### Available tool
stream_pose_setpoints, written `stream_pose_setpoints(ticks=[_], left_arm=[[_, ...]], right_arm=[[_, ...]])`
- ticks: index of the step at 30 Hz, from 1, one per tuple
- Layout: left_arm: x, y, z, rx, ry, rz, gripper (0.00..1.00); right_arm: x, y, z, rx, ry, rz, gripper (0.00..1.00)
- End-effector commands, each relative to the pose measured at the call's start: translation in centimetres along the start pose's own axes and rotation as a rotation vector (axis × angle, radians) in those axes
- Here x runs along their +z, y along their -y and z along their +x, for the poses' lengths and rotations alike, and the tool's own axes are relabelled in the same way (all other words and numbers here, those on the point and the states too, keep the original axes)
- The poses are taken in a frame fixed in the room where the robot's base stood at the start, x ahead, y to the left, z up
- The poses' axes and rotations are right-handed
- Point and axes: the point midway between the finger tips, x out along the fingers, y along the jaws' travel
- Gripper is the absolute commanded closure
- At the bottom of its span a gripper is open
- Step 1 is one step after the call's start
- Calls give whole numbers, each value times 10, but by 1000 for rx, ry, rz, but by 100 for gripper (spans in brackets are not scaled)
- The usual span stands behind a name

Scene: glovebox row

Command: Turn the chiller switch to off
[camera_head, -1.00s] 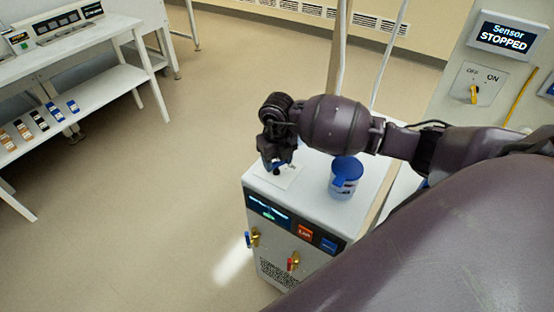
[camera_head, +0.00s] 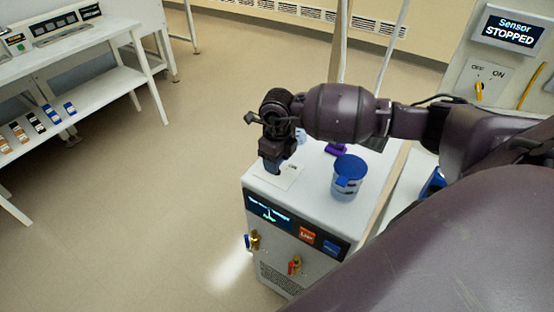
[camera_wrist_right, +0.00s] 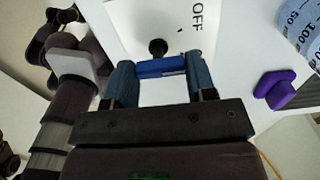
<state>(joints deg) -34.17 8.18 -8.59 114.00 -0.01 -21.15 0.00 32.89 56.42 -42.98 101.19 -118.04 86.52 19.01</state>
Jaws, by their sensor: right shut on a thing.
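The chiller (camera_head: 275,240) is a white cabinet with a dark front panel. On its top is a white switch plate (camera_head: 291,176), and the wrist view shows "OFF" printed on this plate (camera_wrist_right: 181,14). My right gripper (camera_head: 272,168) is low over the plate. In the wrist view its two blue-grey fingertips (camera_wrist_right: 160,72) are shut on a blue bar, apparently the switch handle (camera_wrist_right: 160,67). A small black knob (camera_wrist_right: 158,47) stands on the plate just beyond the bar. The gripper hides part of the plate in the head view.
A blue-lidded jar (camera_head: 348,178) stands on the chiller top right of the gripper. A purple object (camera_head: 336,148) lies behind it. A wall panel (camera_head: 510,30) reads "Sensor STOPPED".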

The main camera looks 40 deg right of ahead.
Motion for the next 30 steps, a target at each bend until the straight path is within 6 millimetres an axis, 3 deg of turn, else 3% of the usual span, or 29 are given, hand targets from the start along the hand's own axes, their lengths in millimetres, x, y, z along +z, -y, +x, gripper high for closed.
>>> stream_pose_setpoints(ticks=[10,11,16,25,30], left_arm=[[2,0,-2,-1,5,-1,57],[3,0,-2,-1,6,-1,57],[5,0,-3,-2,9,-2,57],[4,0,-3,-2,8,-2,57],[1,0,-2,-1,4,-1,57]], right_arm=[[0,0,-1,0,2,-3,73],[0,0,-1,0,2,-3,48],[0,0,-1,0,2,-2,23],[0,0,-2,0,1,-2,23],[1,1,-19,-3,4,-3,23]])
